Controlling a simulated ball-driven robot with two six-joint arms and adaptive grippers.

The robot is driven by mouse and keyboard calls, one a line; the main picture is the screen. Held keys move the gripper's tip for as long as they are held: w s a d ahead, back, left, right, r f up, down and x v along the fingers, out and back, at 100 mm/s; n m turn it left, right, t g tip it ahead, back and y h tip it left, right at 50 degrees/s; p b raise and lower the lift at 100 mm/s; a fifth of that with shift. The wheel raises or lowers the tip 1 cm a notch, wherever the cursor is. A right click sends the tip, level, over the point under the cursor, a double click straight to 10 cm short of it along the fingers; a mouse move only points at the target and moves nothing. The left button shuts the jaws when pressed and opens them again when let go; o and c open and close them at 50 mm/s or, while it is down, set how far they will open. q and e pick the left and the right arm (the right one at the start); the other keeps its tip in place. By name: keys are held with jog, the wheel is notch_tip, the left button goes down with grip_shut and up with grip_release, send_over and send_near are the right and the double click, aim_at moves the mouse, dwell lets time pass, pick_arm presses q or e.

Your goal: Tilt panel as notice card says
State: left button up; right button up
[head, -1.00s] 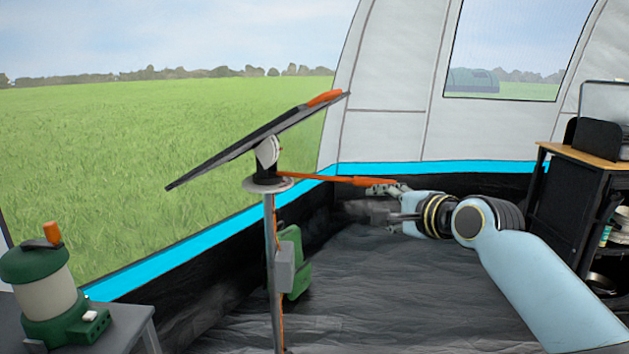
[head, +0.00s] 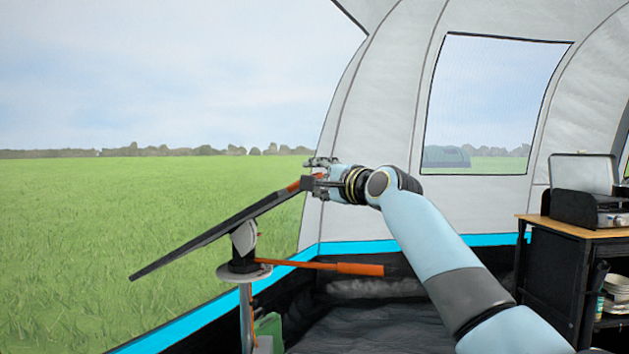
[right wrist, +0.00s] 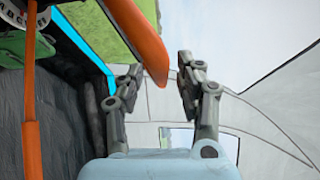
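The dark flat panel (head: 205,236) is tilted in the head view, its left edge low and its right edge high. It sits on a bracket with a round dial (head: 244,238) on a post (head: 246,318). An orange grip (head: 294,186) is at the panel's upper edge; it also shows in the right wrist view (right wrist: 142,38). An orange-handled lever (head: 358,268) points right below the panel. My right gripper (head: 318,173) is at the orange grip; in the right wrist view its fingers (right wrist: 160,72) are apart, with the grip's end between them. No notice card or left gripper is visible.
A black stand with a wooden top (head: 568,227) and a camp stove (head: 585,208) is at the right. The tent wall (head: 385,130) rises behind my right arm. A green object (head: 268,328) is beside the post.

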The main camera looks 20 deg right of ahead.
jog(key=shift+w+a, duration=0.15)
jog(key=shift+w, duration=0.4)
grip_shut()
